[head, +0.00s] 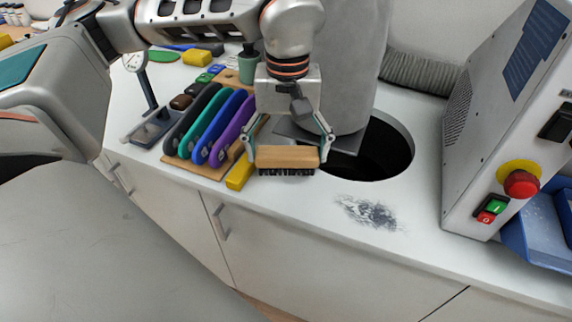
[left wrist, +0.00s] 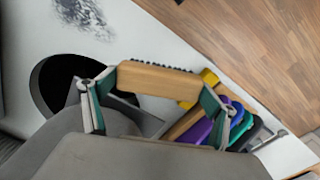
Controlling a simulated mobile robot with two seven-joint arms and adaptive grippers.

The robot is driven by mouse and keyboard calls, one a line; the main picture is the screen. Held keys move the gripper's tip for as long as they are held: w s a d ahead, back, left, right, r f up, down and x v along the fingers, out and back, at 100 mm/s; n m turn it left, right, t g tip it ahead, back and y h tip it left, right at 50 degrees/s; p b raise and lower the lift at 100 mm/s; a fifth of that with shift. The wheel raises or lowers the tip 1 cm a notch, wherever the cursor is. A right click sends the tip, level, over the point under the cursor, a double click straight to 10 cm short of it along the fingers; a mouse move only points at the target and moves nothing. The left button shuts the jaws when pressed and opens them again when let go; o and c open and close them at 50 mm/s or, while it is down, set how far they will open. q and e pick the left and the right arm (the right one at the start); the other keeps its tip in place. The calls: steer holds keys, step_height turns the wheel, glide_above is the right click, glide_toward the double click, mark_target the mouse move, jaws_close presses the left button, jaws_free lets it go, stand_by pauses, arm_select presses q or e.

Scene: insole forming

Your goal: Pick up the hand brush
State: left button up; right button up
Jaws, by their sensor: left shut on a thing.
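The hand brush (head: 287,157) has a wooden block with dark bristles pointing down. My left gripper (head: 288,154) is shut on it, one finger at each end of the block. In the head view the brush shows in front of the round dark hole, over the white worktop; I cannot tell its exact height. In the left wrist view the brush (left wrist: 158,80) spans between the two fingertips of my left gripper (left wrist: 160,92). My right gripper is not in view.
A dark round hole (head: 385,150) opens in the worktop (head: 290,210). Dark dust (head: 370,212) lies right of the brush. Coloured insole shapes (head: 212,125) and a yellow block (head: 240,172) are at left. A grey machine (head: 490,130) with a red button stands at right.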

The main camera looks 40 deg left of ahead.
mark_target(288, 151)
arm_select(q)
step_height(288, 151, up, 14)
steer(key=p, duration=0.2)
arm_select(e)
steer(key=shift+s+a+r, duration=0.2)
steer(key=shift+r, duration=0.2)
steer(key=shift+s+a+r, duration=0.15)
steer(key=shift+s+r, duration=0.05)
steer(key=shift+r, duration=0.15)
